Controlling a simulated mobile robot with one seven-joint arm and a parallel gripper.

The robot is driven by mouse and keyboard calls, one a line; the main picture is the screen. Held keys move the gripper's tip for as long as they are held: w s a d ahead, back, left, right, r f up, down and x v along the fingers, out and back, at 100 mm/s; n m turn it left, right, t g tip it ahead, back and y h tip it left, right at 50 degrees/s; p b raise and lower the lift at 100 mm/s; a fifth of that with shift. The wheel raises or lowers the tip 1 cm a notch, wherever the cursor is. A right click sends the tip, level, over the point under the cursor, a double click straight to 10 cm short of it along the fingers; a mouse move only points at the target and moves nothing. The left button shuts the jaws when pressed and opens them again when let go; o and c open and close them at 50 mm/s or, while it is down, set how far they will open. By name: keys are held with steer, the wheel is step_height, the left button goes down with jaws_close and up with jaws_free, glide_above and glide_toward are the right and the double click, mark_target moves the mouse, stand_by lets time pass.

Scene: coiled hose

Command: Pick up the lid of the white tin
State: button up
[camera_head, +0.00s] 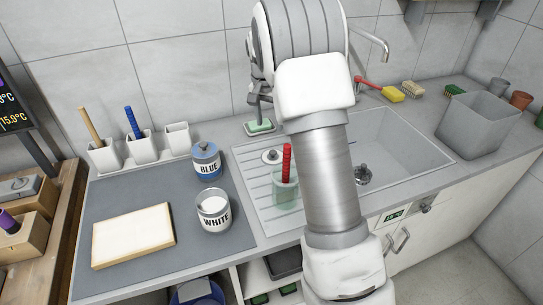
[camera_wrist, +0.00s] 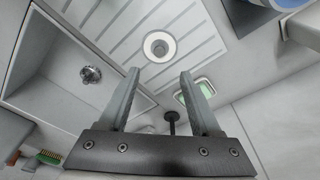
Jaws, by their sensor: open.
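The white tin (camera_head: 214,213), labelled WHITE, stands open on the grey mat with pale contents showing. A round pale lid with a small knob (camera_head: 271,156) lies apart from it on the ribbed drainboard. In the wrist view the lid (camera_wrist: 159,47) shows as a pale disc with a dark grey centre, just beyond my fingertips and roughly midway between them. My gripper (camera_wrist: 159,72) is open and empty, not touching the lid. In the head view my arm hides part of the gripper, which is up behind the drainboard.
The blue tin (camera_head: 207,162), with its lid on, stands behind the white tin. A clear cup (camera_head: 286,194) with a red-handled tool stands near the lid. A green sponge (camera_head: 260,127) lies behind the drainboard. The sink (camera_head: 400,143) is to the right. A board (camera_head: 133,236) lies left.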

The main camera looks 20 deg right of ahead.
glide_above(273, 152)
steer(key=a, duration=0.1)
steer(key=f, duration=0.5)
steer(key=s+f, duration=0.1)
steer(key=f, duration=0.1)
steer(key=shift+f, duration=0.4)
steer(key=f, duration=0.3)
steer(key=w+d+f, duration=0.1)
steer(key=f, duration=0.1)
steer(key=shift+a, duration=0.1)
jaws_close()
